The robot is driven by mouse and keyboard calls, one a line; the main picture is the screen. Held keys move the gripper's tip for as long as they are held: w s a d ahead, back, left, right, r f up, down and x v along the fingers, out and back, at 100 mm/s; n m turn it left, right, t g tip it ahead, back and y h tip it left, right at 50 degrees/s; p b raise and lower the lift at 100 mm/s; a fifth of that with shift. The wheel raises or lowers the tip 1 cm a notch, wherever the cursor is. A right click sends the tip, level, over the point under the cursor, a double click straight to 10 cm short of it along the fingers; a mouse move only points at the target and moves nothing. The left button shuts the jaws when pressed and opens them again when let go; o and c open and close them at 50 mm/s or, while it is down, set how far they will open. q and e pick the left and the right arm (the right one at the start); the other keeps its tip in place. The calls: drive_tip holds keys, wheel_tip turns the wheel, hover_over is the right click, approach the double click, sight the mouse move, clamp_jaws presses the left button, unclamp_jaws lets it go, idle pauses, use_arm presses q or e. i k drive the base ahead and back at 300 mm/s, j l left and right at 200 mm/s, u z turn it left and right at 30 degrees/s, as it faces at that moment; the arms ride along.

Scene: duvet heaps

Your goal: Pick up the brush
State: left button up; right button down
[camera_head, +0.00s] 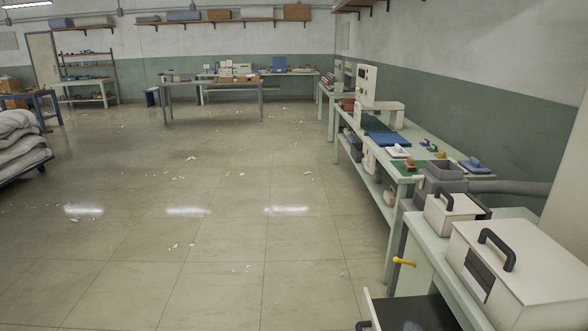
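I cannot pick out a brush for certain. Several small objects lie on the long workbench (437,150) along the right wall and are too small to name surely. Among them are a brown piece (410,163) on a green mat, a white piece (398,152), small yellow and green pieces (432,147), and a bluish-grey piece on a blue pad (475,165). Neither of my grippers is in view.
White boxes with black handles (520,275) (452,214) stand on the near right bench. A yellow lever (404,262) sticks out there, above an open drawer (420,312). Heaped duvets (20,145) stand at left. The littered tiled floor (200,220) is otherwise open.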

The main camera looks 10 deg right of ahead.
sight(409, 164)
drive_tip(key=i, duration=0.9)
drive_tip(key=i+z, duration=0.1)
drive_tip(key=i, duration=0.85)
drive_tip(key=i+j, duration=0.15)
drive_tip(key=i, duration=0.75)
drive_tip(key=i+j+z, duration=0.1)
drive_tip(key=i, duration=0.8)
